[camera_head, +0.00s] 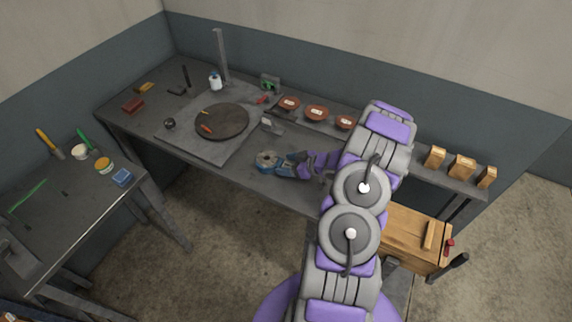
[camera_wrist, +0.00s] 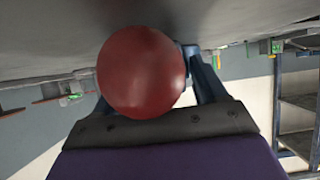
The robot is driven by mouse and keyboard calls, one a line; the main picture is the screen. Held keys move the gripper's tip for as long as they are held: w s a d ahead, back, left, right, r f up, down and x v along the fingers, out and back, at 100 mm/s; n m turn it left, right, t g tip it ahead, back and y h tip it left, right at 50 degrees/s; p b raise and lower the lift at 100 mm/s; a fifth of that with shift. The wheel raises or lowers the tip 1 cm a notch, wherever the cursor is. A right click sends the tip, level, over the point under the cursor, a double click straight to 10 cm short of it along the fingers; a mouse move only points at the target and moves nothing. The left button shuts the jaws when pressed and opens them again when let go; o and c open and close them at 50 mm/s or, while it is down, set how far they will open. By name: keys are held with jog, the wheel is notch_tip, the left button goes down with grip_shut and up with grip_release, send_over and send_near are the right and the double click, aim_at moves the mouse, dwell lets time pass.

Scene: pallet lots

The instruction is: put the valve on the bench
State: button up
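A small round thing with grey-blue and orange-brown parts, which I take as the valve (camera_head: 266,161), is at the tip of my gripper (camera_head: 275,164) in the head view. In the wrist view a smooth, dark red rounded part of it (camera_wrist: 141,72) fills the space between the blue-grey fingers of my gripper (camera_wrist: 160,80), which look shut on it. The bench (camera_head: 250,181) is a long dark grey top along the wall; my gripper is over its front part. Whether the valve touches the top cannot be told. The fingertips are partly hidden behind the red part.
A round dark plate (camera_head: 222,121) lies on a square board left of my gripper. Red discs (camera_head: 317,113) and a green-marked device (camera_head: 270,83) stand behind. Wooden blocks (camera_head: 461,166) are at the right end. A side table (camera_head: 70,205) stands left; a wooden box (camera_head: 415,236) stands below.

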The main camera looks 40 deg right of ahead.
jog(key=shift+o, duration=0.2)
jog(key=shift+d, duration=0.15)
jog(key=shift+a, duration=0.5)
jog(key=shift+s+r, duration=0.1)
jog(key=shift+r, duration=0.2)
jog(key=p+v, duration=0.2)
jog(key=v, duration=0.8)
jog(key=shift+s+d, duration=0.15)
jog(key=shift+d, duration=0.1)
jog(key=shift+s+r, duration=0.35)
jog(key=shift+s, duration=0.1)
jog(key=w+d+r+g+h, duration=0.3)
jog(key=w+d+r+h, duration=0.1)
jog(key=w+r+h, duration=0.3)
jog(key=s+a+r+m+g+h, duration=0.25)
jog(key=a+r, duration=0.35)
jog(key=r, duration=0.5)
jog(key=s+a+r+m+g+y, duration=0.1)
jog(key=s+a+r+g+y, duration=0.1)
jog(key=s+a, duration=1.2)
jog(key=s+a+r+m+g+y, duration=0.1)
jog(key=s+a+r+g+y, duration=0.2)
jog(key=s+a, duration=1.1)
jog(key=a+r+g, duration=0.2)
jog(key=a, duration=0.2)
jog(key=shift+s+a+r+g, duration=0.15)
jog(key=shift+s+a+g, duration=0.1)
jog(key=shift+a+g, duration=0.1)
